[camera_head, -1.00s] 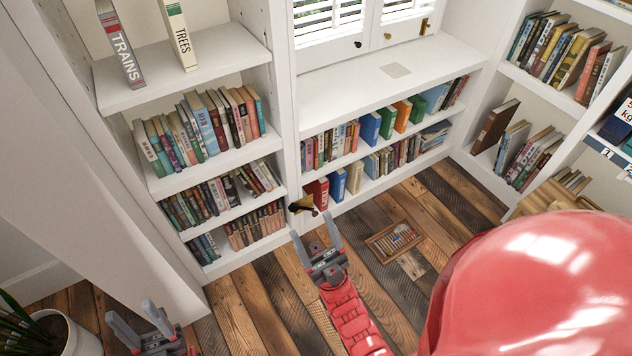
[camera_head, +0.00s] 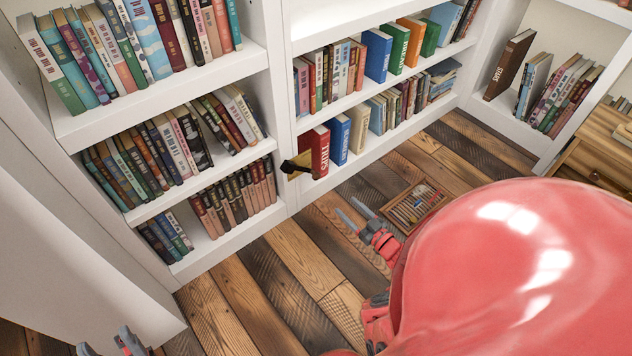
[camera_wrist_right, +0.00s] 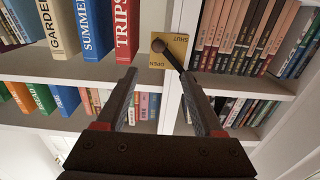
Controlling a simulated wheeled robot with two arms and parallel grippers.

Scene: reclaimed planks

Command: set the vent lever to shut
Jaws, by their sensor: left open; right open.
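The vent lever (camera_head: 298,165) is a dark lever on a brass plate, on the white upright between two bookcase sections. The right wrist view shows the plate (camera_wrist_right: 157,60) with SHUT and OPEN upside down. The lever's round dark end (camera_wrist_right: 158,45) lies over the plate and its bar slants down right; I cannot tell which word it points to. My right gripper (camera_head: 352,209) is open and empty, right of and below the lever in the head view. In its wrist view the fingers (camera_wrist_right: 160,75) are apart. My left gripper (camera_head: 105,342) is open, partly cut off at bottom left.
White shelves full of books flank the lever, with a red TRIPS book (camera_head: 316,152) close on its right. A wooden tray of small items (camera_head: 414,206) lies on the plank floor (camera_head: 260,290). My red body hides the lower right.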

